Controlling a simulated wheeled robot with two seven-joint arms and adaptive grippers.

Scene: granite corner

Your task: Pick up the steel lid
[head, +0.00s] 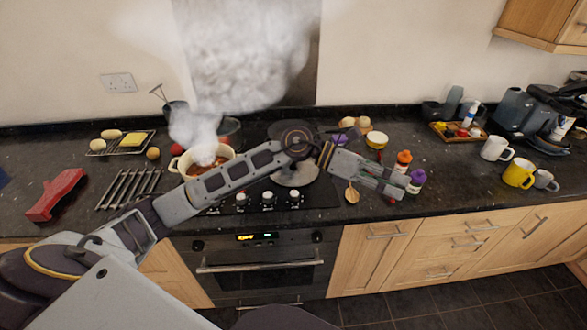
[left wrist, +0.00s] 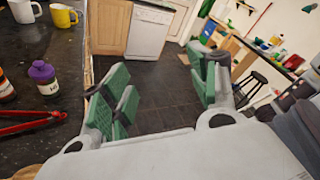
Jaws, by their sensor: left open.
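A pale, round, shiny disc (head: 297,177) lies on the right part of the hob, partly hidden behind my left arm. It may be the steel lid, but I cannot tell for sure. My left gripper (head: 398,185) is to the right of the disc, over the worktop's front edge beside the spice bottles. In the left wrist view its green-padded fingers (left wrist: 163,95) are apart with nothing between them, and the floor shows beyond. No lid shows in the left wrist view. My right gripper is in neither view.
A steaming cream pot (head: 178,166) stands at the hob's left. An orange-capped bottle (head: 403,162) and a purple-capped bottle (head: 416,182) stand close to the gripper, with a wooden spoon (head: 352,193) nearby. Red-handled tongs (left wrist: 30,122) lie near the bottles. Mugs (head: 518,174) stand further right.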

